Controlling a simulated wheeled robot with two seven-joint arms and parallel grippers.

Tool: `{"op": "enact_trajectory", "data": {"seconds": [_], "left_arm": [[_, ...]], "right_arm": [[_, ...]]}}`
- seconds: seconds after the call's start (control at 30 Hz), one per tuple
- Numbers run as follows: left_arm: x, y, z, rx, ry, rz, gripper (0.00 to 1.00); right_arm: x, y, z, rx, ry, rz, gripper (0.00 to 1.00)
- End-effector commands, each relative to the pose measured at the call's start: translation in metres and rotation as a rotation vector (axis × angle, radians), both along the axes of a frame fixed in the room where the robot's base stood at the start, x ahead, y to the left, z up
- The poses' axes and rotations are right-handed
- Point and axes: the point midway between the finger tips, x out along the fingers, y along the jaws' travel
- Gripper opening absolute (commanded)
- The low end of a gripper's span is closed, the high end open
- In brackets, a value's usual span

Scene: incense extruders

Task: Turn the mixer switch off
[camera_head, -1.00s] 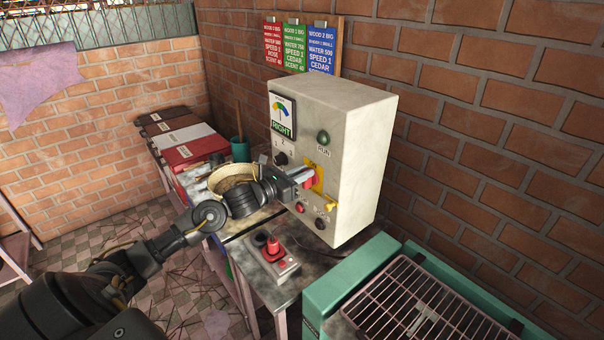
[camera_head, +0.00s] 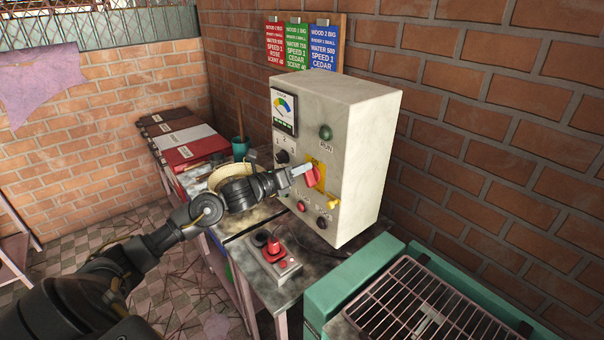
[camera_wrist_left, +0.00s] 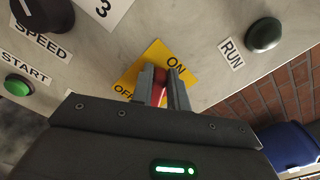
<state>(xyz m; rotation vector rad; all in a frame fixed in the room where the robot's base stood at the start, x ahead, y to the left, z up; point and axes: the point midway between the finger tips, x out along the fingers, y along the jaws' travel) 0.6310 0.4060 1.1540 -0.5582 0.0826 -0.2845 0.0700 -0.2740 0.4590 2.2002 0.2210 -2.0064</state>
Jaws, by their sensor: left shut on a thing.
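The mixer switch (camera_head: 313,177) is a red handle on a yellow plate (camera_head: 321,165) on the front of the pale control box (camera_head: 362,150). In the left wrist view the red switch (camera_wrist_left: 159,94) sits between my fingers, and the yellow plate (camera_wrist_left: 151,57) reads ON and OFF. My left gripper (camera_head: 304,172) is shut on the switch; it also shows in the left wrist view (camera_wrist_left: 162,88). The fingers hide part of the handle, so its exact angle is hard to tell. My right gripper is not in view.
A red-button box (camera_head: 274,254) lies on the table below. A teal unit with a wire rack (camera_head: 425,305) stands at the front right.

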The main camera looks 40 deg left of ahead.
Motion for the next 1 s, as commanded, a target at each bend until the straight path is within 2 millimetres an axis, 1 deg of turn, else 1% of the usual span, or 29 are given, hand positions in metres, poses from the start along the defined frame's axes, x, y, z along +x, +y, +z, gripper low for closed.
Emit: {"op": "enact_trajectory", "data": {"seconds": [0.1,0.43,0.7,1.0], "left_arm": [[0.001,0.003,-0.003,-0.105,0.031,0.001,0.0],[0.003,0.009,-0.009,-0.406,0.121,0.002,0.0],[0.004,0.012,-0.014,-0.646,0.193,0.002,0.0],[0.004,0.013,-0.019,-0.851,0.255,0.002,0.0]], "right_arm": [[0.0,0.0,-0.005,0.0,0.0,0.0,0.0],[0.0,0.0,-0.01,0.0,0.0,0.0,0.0],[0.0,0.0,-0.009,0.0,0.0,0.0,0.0],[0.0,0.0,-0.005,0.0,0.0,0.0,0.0]]}}
